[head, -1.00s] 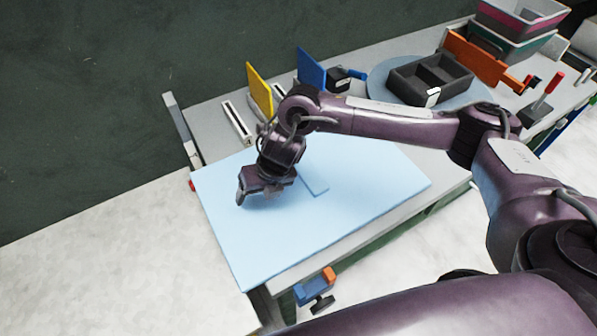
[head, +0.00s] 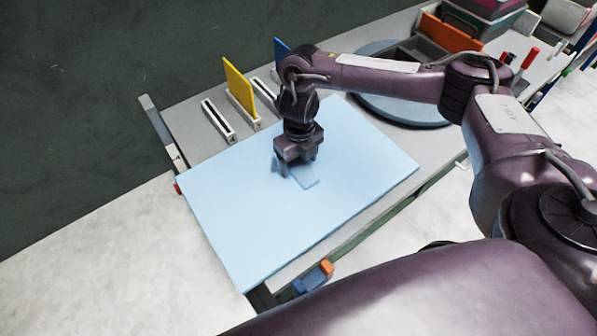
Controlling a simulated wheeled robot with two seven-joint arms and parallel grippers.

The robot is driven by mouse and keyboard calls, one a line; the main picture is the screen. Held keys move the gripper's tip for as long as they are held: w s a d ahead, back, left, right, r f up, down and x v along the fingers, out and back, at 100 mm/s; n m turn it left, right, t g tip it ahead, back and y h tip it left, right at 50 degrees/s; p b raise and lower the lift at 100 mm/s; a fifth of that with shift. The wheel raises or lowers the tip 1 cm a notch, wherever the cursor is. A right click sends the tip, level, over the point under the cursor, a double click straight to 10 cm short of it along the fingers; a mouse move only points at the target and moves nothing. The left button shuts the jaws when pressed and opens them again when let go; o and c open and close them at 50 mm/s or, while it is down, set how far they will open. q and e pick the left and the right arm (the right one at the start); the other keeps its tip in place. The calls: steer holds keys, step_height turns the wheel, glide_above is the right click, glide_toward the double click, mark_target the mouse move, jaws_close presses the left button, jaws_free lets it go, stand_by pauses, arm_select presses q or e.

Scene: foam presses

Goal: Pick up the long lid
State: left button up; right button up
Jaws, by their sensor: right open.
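Whether the fingers touch the lid or the mat cannot be told. My left gripper is not in view.
A yellow panel (head: 238,86) and a blue panel (head: 281,51) stand upright behind the mat, by a slotted holder (head: 218,122). A round blue-grey disc (head: 400,111) bears a dark divided tray (head: 413,55). An orange block (head: 450,36) is behind. The mat's left part is bare.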

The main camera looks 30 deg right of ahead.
steer(key=shift+f, duration=0.5)
steer(key=c, duration=1.1)
steer(key=shift+r, duration=0.1)
